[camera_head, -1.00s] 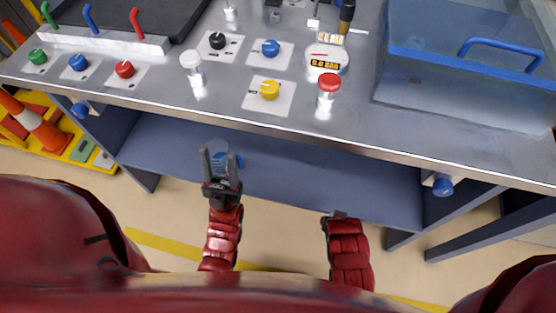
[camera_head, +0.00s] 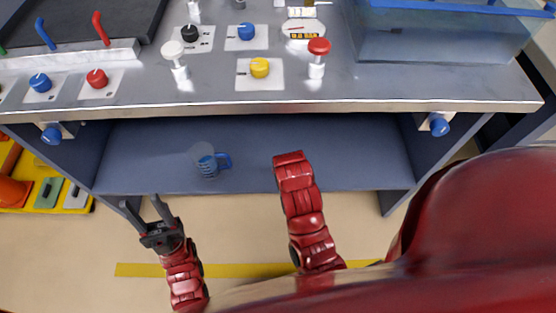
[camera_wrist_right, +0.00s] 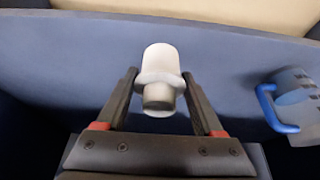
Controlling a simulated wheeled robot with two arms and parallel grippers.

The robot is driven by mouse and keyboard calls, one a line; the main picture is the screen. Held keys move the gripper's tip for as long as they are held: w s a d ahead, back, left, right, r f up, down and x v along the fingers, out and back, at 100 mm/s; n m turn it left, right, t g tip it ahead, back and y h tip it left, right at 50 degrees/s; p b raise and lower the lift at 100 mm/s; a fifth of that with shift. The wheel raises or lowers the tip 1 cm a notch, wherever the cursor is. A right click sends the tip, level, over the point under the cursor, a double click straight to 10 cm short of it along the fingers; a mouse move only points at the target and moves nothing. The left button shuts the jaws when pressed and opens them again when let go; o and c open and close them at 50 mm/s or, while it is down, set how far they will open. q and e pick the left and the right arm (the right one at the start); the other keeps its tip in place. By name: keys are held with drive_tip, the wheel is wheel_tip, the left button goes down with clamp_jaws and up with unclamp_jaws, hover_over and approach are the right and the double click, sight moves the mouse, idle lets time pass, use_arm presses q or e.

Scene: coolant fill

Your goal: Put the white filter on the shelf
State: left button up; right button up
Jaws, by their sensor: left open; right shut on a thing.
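The white filter (camera_wrist_right: 158,78), a pale cap with a wide collar and a darker stub, sits between the fingers of my right gripper (camera_wrist_right: 159,74) in the right wrist view. The gripper is shut on it, above the blue-grey shelf (camera_wrist_right: 60,62); I cannot tell whether the filter touches it. In the head view the shelf (camera_head: 350,160) runs under the bench, and my right arm reaches toward it. The right gripper and filter are hidden there. My left gripper (camera_head: 143,203) is open and empty, in front of the shelf's left end.
A blue-handled jug (camera_head: 208,161) stands on the shelf, left of my right arm; it also shows in the right wrist view (camera_wrist_right: 298,98). The bench top (camera_head: 200,103) overhangs the shelf. Blue knobs (camera_head: 439,125) stick out at both ends. The shelf's right part is clear.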

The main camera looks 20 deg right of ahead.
drive_tip(key=w, duration=0.7)
drive_tip(key=shift+d+f+b, duration=0.15)
drive_tip(key=shift+f+b, duration=0.15)
drive_tip(key=shift+f, duration=0.1)
wheel_tip(320, 180, down, 4)
drive_tip(key=shift+r+b, duration=0.25)
drive_tip(key=shift+b, duration=0.1)
drive_tip(key=shift+r, duration=0.1)
drive_tip(key=o, duration=1.4)
drive_tip(key=p+v, duration=0.1)
drive_tip(key=v, duration=1.1)
drive_tip(key=shift+p, duration=0.35)
